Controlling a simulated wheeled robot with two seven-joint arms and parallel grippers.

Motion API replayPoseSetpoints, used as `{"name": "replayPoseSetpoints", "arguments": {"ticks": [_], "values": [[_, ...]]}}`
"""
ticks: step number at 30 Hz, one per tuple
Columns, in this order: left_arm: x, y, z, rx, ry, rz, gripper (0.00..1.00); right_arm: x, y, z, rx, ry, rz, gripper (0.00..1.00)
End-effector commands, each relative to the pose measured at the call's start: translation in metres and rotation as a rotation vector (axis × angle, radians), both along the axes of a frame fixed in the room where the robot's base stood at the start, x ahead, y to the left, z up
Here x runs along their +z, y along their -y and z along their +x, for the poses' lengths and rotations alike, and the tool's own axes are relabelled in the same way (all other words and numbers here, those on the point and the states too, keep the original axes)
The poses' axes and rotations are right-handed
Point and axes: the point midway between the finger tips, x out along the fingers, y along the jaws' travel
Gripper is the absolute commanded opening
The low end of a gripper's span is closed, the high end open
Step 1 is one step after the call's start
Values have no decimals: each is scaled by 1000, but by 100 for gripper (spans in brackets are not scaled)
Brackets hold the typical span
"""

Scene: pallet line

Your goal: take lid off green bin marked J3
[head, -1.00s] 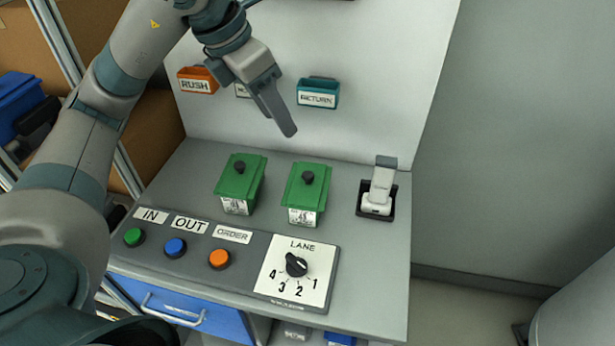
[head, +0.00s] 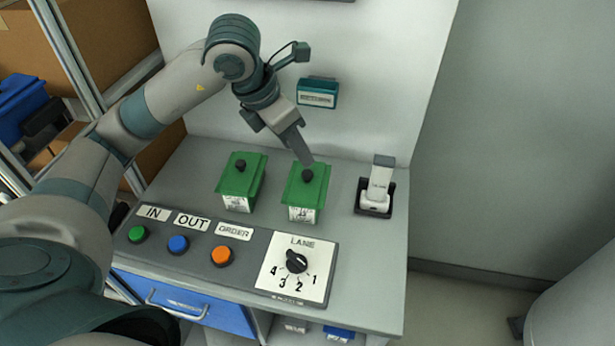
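Two green bins with green lids and black knobs stand on the grey bench, the left bin (head: 240,183) and the right bin (head: 307,192). Each has a white label on its front, too small to read for certain, so I cannot tell which is J3. Both lids are on. My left gripper (head: 307,160) points down just above and behind the right bin's knob (head: 307,175). Its fingers overlap from this angle, so I cannot tell its opening or whether it touches the knob. My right gripper is not in view.
A white device in a black holder (head: 375,200) stands to the right. In front is a panel with green, blue and orange buttons and a LANE dial (head: 296,262). A teal wall holder (head: 318,92) hangs behind. The bench's right front is clear.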

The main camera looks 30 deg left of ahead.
Motion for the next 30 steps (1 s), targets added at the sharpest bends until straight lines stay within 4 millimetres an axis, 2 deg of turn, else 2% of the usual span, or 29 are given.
{"name": "replayPoseSetpoints", "arguments": {"ticks": [3,6,22,30], "values": [[-14,3,5,2,-5,-1,41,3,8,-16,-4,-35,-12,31],[-20,4,7,0,-2,-2,41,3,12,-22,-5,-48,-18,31],[-27,5,9,1,-2,0,41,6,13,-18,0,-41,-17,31],[-49,7,10,1,-5,0,41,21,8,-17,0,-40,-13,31]]}}
